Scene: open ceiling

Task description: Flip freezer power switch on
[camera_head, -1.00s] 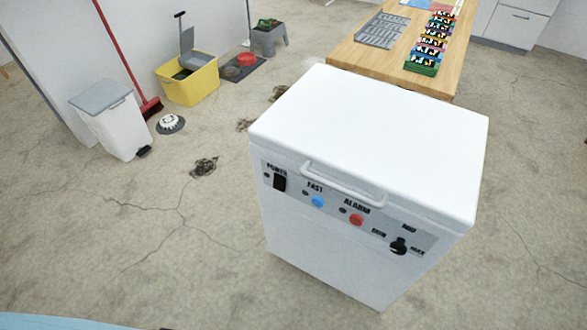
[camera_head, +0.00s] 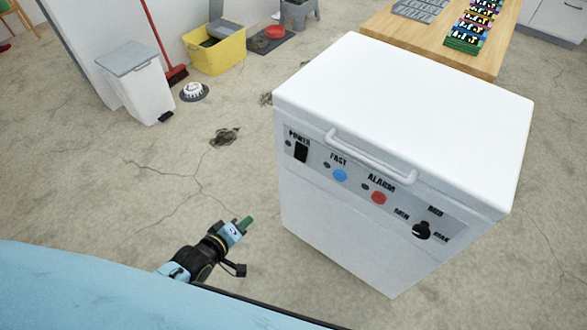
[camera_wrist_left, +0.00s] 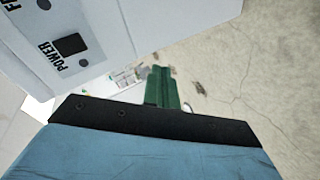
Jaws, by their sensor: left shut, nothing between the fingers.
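The white chest freezer (camera_head: 335,235) stands right of centre in the head view, with a control panel on its front. Its black power switch (camera_head: 301,152) sits at the panel's left end under the word POWER. The switch also shows in the left wrist view (camera_wrist_left: 71,45), at the upper left. Whether it is on or off is too small to tell. My left gripper (camera_head: 246,222) is low and left of the freezer, apart from it. Its green fingers are shut and empty, as in the left wrist view (camera_wrist_left: 162,88). My right gripper is not in view.
The panel also has a blue button (camera_head: 340,176), a red button (camera_head: 379,198) and a black dial (camera_head: 422,231). A wooden table (camera_head: 410,38) stands behind the freezer. A white bin (camera_head: 140,90) and a yellow bucket (camera_head: 218,50) stand back left.

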